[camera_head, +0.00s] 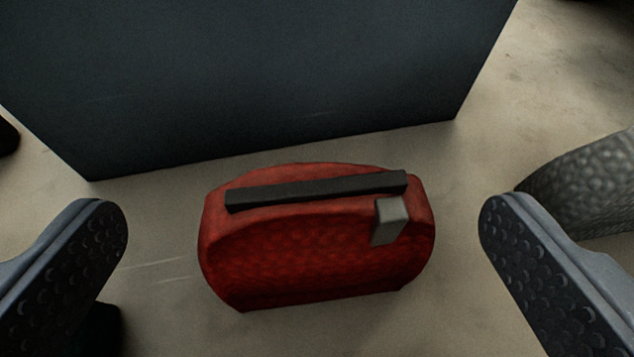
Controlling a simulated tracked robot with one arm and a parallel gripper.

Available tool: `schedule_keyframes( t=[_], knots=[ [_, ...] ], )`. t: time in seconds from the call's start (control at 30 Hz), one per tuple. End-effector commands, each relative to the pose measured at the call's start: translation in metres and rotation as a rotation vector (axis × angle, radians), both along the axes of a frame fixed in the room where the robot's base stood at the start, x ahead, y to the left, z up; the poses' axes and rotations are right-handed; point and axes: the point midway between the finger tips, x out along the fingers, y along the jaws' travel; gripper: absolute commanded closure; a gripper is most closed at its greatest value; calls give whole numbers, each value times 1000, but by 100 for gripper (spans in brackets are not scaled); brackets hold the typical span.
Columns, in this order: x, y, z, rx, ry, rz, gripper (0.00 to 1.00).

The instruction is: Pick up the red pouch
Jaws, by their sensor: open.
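The red pouch (300,255) stands on the pale floor in the middle of the head camera view. It has a black strip along its top and a small grey tab at its upper right. My gripper (305,222) is open, with one dark studded finger at the left and one at the right. The pouch lies between the two fingers in the picture, with a visible gap on each side. Neither finger appears to touch it. The pouch's underside and back are hidden.
A large dark blue-grey box (260,80) stands just behind the pouch. A grey textured rounded object (590,185) is at the right, partly behind the right finger. A dark thing (6,137) shows at the left edge. Bare floor surrounds the pouch at its sides.

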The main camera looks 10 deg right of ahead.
Motion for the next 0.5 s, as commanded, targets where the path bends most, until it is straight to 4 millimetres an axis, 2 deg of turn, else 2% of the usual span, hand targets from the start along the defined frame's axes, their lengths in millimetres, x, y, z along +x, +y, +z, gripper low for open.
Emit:
schedule_keyframes(
  t=[0.3,0.5],
  knots=[
    [28,-9,-20,0,2,0,0],
    [42,-12,-24,1,0,0,0]
  ],
)
